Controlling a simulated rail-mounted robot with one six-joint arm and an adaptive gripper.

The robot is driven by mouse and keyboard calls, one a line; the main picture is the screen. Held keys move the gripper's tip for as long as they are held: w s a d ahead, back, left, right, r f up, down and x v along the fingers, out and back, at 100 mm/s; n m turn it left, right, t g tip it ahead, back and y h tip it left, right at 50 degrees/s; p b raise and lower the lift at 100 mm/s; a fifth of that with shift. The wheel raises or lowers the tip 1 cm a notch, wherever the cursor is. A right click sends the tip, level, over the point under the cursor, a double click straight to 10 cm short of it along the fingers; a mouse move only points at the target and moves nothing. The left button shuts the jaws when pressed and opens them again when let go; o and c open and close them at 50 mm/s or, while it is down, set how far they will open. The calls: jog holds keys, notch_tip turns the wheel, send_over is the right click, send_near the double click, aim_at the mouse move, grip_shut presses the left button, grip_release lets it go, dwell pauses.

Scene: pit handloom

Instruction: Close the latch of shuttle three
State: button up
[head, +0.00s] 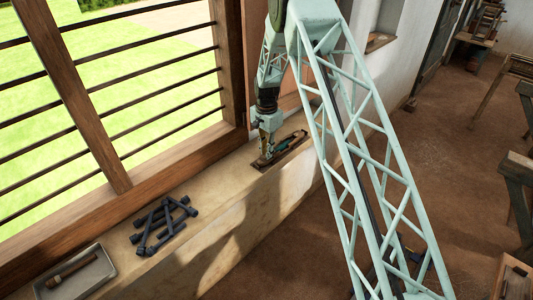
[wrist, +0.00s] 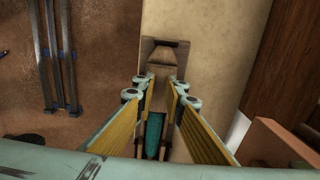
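In the head view a wooden shuttle with a teal-green bobbin (head: 290,143) lies in a dark, shallow holder (head: 297,152) on the window ledge. I cannot read a number on it. My gripper (head: 264,160) points down at its near left end. In the wrist view the shuttle's wooden end (wrist: 159,72) lies just beyond my fingertips, and the teal bobbin (wrist: 153,128) shows between the fingers. My gripper (wrist: 160,88) is open, with its yellow-padded fingers apart on either side of the shuttle. I cannot make out the latch or whether the fingers touch the wood.
Several dark blue bobbins (head: 160,224) lie heaped on the ledge (head: 216,190). A grey tray (head: 98,279) with a wooden piece (head: 72,271) is at the lower left. The barred window frame (head: 232,60) rises close behind my gripper. The ledge between the heap and the holder is clear.

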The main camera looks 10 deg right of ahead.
jog(key=shift+r, duration=0.1)
notch_tip(320, 180, up, 12)
dwell(0.8)
dwell(0.3)
